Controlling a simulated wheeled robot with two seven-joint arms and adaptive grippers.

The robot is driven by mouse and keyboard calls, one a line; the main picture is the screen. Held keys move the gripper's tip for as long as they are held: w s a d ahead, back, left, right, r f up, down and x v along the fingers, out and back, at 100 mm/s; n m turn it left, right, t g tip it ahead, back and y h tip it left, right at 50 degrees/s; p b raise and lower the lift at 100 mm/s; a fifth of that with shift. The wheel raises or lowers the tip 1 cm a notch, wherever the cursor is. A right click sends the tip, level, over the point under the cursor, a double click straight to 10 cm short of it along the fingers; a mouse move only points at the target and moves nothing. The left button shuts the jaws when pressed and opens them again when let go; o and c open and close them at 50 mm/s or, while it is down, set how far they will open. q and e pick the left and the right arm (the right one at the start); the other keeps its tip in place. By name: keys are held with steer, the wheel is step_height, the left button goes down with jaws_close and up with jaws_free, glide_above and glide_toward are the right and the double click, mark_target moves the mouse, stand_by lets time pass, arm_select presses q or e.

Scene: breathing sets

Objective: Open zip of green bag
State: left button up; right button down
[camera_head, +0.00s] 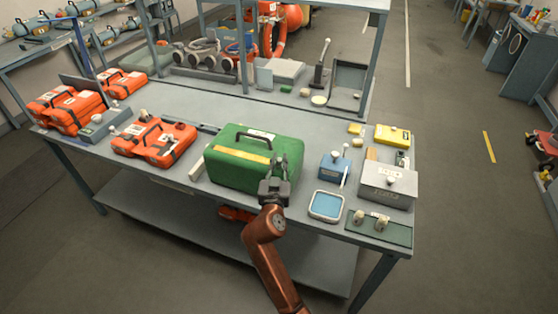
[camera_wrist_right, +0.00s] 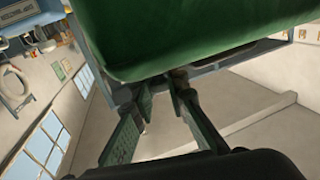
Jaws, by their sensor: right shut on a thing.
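The green bag (camera_head: 232,174) lies on the grey workbench (camera_head: 178,166), with a dark handle and a yellow stripe on it. In the right wrist view the green bag (camera_wrist_right: 190,32) fills the upper part. My right gripper (camera_head: 277,164) is at the bag's right side, at its edge. In the right wrist view the fingers of my right gripper (camera_wrist_right: 163,88) reach up to the bag's edge and are shut on its zip; the pull itself is mostly hidden between the fingertips. My left gripper is out of view.
An orange case (camera_head: 154,142) lies left of the bag. A blue box (camera_head: 334,166), a blue-topped tray (camera_head: 326,206) and a grey metal box (camera_head: 388,186) stand to the right. A grey shelf edge runs behind. Little bench is clear close to the bag.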

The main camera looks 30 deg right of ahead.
mark_target(279, 159)
steer(key=c, duration=2.1)
jaws_free()
steer(key=shift+a, duration=0.1)
steer(key=shift+o, duration=1.1)
steer(key=shift+r, duration=0.1)
step_height(279, 159, up, 10)
steer(key=shift+f, duration=0.1)
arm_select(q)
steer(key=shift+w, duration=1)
